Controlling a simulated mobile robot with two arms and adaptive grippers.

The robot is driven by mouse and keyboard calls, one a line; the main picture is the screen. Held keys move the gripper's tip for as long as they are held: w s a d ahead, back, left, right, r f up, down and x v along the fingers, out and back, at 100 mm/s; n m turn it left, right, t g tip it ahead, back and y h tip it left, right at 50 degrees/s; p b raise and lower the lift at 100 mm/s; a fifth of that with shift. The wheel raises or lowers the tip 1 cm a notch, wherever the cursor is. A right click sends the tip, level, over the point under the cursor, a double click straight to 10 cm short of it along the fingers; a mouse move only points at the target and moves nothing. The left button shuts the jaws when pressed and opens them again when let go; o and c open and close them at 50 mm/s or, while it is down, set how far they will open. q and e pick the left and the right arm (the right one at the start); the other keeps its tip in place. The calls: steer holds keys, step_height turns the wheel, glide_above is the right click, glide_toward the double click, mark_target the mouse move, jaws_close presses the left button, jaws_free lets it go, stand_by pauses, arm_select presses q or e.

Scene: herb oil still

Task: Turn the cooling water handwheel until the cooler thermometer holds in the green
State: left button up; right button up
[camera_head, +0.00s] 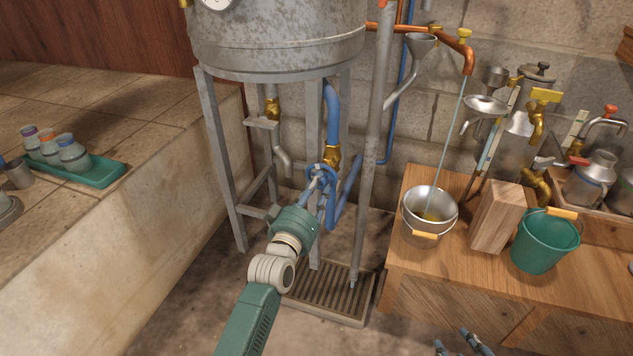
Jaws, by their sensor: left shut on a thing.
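The blue handwheel (329,172) sits on the blue pipework under the grey metal tank (280,45). My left gripper (321,178) is shut on the handwheel's rim, reaching up from below. The fingers and wrist hide part of the wheel. A round white dial (216,3) on the tank is cut off by the top edge, so I cannot read a needle or a green band. I cannot tell whether it is the cooler thermometer. My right gripper (459,344) shows only its fingertips at the bottom edge, apart, with nothing seen between them.
The tank's grey legs (222,160) and a upright grey pipe (372,150) flank the wheel. A floor grate (330,287) lies below. On the wooden bench (420,270) stand a metal bucket (411,222), a wooden block (496,218) and a green bucket (540,250).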

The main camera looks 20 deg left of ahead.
arm_select(q)
steer(key=shift+s+d+f+n+p, duration=0.1)
steer(key=shift+f+n+p, duration=0.3)
steer(key=shift+f+n, duration=0.2)
arm_select(e)
steer(key=s+d+f+g, duration=0.2)
steer(key=s+f+g, duration=0.1)
steer(key=s, duration=0.3)
steer(key=shift+f+h, duration=0.4)
steer(key=shift+f, duration=0.15)
arm_select(q)
steer(key=o, duration=1.1)
steer(key=shift+r, duration=0.2)
steer(key=shift+r, duration=0.15)
steer(key=s, duration=1.2)
steer(key=shift+a, duration=0.2)
